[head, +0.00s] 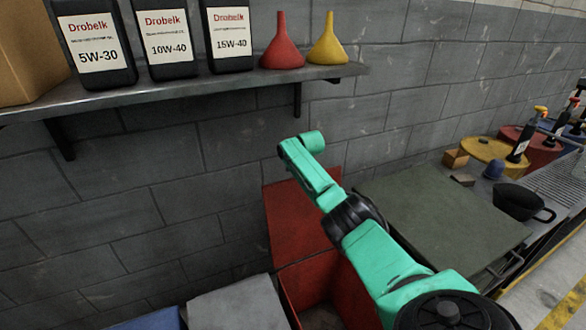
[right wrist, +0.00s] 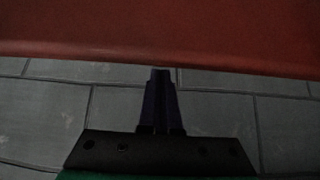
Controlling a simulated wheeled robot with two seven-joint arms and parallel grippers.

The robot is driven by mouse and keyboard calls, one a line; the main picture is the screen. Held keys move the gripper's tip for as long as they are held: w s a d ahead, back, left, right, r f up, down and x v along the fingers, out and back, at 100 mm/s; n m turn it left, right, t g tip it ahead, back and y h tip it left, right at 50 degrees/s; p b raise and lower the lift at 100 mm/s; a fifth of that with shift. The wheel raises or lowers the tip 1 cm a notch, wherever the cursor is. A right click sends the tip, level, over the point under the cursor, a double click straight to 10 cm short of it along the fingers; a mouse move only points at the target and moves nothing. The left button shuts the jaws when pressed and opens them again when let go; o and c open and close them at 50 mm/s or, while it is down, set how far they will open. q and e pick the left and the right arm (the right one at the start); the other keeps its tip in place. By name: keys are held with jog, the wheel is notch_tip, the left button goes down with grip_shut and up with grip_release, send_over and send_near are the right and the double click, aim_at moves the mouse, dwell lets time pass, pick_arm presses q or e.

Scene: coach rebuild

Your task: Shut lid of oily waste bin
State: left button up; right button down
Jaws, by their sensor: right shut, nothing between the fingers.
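The red oily waste bin (head: 291,295) stands low against the wall, its top open and part of its dark inside showing. Its red lid (head: 294,222) is raised, leaning up toward the wall behind the opening. My right arm crosses in front of the bin and partly hides it. Its fingers cannot be made out in the head view. In the right wrist view my right gripper (right wrist: 161,76) is shut and empty, its tips at the edge of the red lid (right wrist: 160,35). I cannot tell whether they touch. My left gripper is not in view.
A wall shelf (head: 190,87) with oil bottles and two funnels (head: 283,48) (head: 327,45) hangs above. A grey-green box top (head: 440,208) stands right of the bin, a grey lid (head: 240,305) left. A cluttered bench lies at far right.

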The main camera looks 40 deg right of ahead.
jog(key=s+p, duration=0.1)
jog(key=p, duration=0.1)
jog(key=s+a+p, duration=0.1)
jog(key=s+p, duration=0.1)
jog(key=shift+s+a, duration=0.1)
jog(key=shift+s, duration=0.3)
jog(key=shift+a+f, duration=0.1)
